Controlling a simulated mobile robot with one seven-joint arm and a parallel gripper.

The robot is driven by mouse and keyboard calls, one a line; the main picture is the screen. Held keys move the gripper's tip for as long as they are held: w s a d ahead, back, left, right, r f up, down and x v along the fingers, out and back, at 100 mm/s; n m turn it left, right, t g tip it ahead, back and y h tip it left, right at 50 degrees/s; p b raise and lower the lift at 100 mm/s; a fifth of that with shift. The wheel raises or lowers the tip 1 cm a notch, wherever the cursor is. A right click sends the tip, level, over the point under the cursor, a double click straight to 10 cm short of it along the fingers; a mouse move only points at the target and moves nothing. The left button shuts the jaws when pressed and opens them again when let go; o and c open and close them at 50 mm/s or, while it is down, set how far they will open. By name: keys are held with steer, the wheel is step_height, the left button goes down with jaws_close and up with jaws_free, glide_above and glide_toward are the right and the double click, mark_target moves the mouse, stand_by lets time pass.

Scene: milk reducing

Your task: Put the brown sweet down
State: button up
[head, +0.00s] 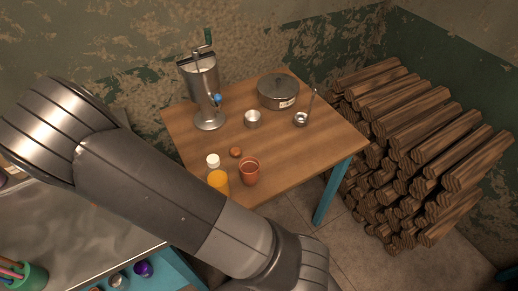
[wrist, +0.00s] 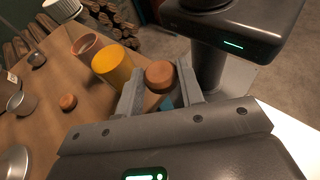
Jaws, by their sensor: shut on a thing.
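A round brown sweet (wrist: 160,76) sits between the two fingers of my gripper (wrist: 161,92) in the wrist view, and the fingers are shut on it. A second brown sweet (wrist: 68,102) lies on the wooden table (head: 290,150) and also shows in the head view (head: 235,152). The held sweet is off the tabletop, beside the yellow cup (wrist: 112,66); its exact height cannot be told. In the head view my gripper is not visible, and my arm crosses in front of the table's near-left part.
A terracotta cup (head: 249,172) stands by the yellow cup, near a small white item (head: 212,160). A metal separator (head: 204,95), a lidded pot (head: 278,92), a small metal cup (head: 252,118) and a ladle (head: 301,118) stand farther back. Firewood (head: 415,145) is stacked right. The table's right-middle is clear.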

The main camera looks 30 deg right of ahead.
steer(key=w+d+r+n+t+h, duration=0.1)
steer(key=w+d+n+t, duration=0.1)
steer(key=t, duration=0.1)
steer(key=w+d+r+n+t+h, duration=0.1)
steer(key=w+d+n+t, duration=0.1)
steer(key=n, duration=0.1)
steer(key=w+d+r+n+t+h, duration=0.1)
steer(key=w+d+n+t+h, duration=0.1)
steer(key=w+t, duration=0.1)
steer(key=shift+d+r+n+t, duration=0.15)
steer(key=shift+r+n+t, duration=0.15)
steer(key=shift+n, duration=0.1)
steer(key=n+t+y, duration=0.2)
steer(key=n+t, duration=0.6)
steer(key=t, duration=0.1)
glide_above(204, 166)
steer(key=shift+f, duration=1.25)
steer(key=shift+w+f, duration=0.1)
steer(key=shift+f, duration=4.9)
steer(key=o, duration=1)
steer(key=shift+f, duration=0.1)
